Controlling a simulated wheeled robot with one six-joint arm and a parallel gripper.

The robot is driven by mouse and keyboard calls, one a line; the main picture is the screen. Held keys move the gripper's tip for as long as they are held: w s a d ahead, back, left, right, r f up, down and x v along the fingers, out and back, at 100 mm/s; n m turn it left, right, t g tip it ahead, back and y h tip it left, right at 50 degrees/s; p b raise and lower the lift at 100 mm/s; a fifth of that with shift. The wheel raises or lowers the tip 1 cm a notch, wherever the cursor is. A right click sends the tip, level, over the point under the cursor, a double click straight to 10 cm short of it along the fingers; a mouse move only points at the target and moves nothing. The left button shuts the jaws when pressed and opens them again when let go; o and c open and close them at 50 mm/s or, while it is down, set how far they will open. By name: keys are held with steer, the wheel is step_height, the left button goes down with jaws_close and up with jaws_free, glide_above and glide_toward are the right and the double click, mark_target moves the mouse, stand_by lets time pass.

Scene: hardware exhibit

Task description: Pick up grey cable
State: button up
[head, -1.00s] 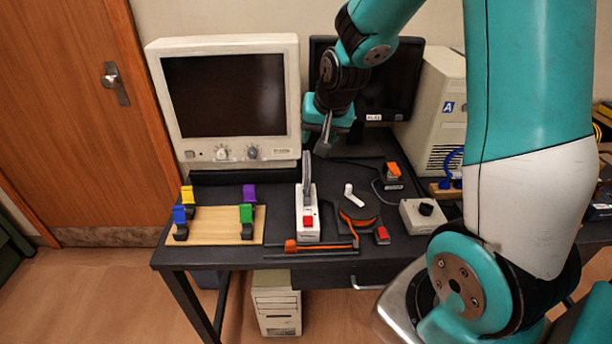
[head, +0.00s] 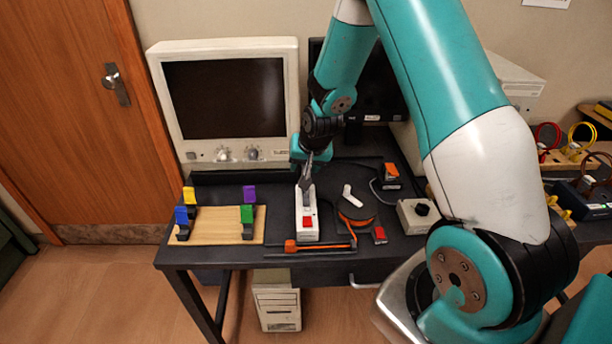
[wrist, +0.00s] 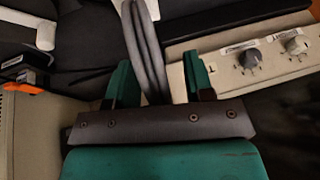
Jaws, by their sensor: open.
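The grey cable (wrist: 146,50) shows in the wrist view as a bundle of grey strands running from the top edge down between the fingers. In the head view the grey piece (head: 306,184) stands up from a white box with a red button (head: 308,222). My gripper (wrist: 158,62) is open, with one teal finger on each side of the cable. A gap shows between the cable and each finger. In the head view my gripper (head: 306,168) is just above the white box, and it partly hides the grey piece.
An old monitor (head: 226,95) with knobs (wrist: 250,58) stands behind. A wooden board (head: 225,237) with coloured clips lies left.

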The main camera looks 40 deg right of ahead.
jaws_close()
